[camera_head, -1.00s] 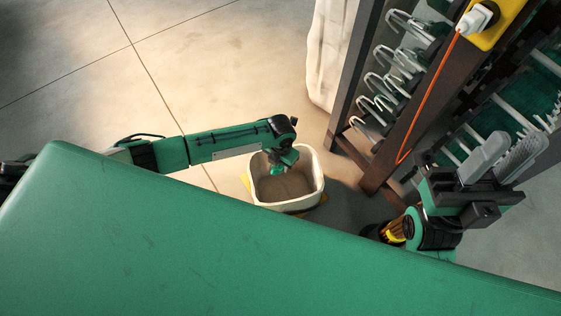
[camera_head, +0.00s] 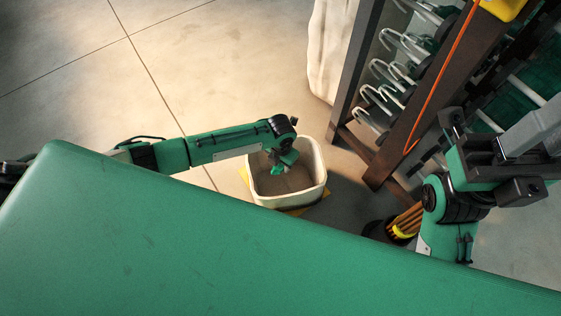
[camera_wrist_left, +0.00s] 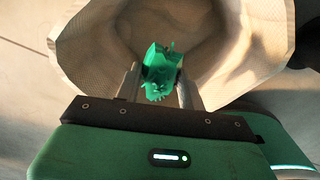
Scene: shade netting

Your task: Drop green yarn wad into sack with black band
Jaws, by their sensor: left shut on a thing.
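My left gripper (camera_head: 281,160) is shut on the green yarn wad (camera_wrist_left: 162,72), which sits between its two fingers in the left wrist view. The wad also shows as a small green lump in the head view (camera_head: 277,169). Gripper and wad are over the mouth of a pale, open-topped sack (camera_head: 318,170). In the left wrist view the woven inside of the sack (camera_wrist_left: 235,50) spreads behind the wad. I see no black band on it from here. My right gripper (camera_head: 528,132) is at the right edge, its grey fingers partly cut off, so its opening is unclear.
A dark rack (camera_head: 385,150) with white hooks and green goods stands at the right, with an orange cable (camera_head: 440,95). A white wrapped thing (camera_head: 328,50) stands behind the sack. A dark holder with a yellow band (camera_head: 401,233) is below the rack. The floor at left is clear.

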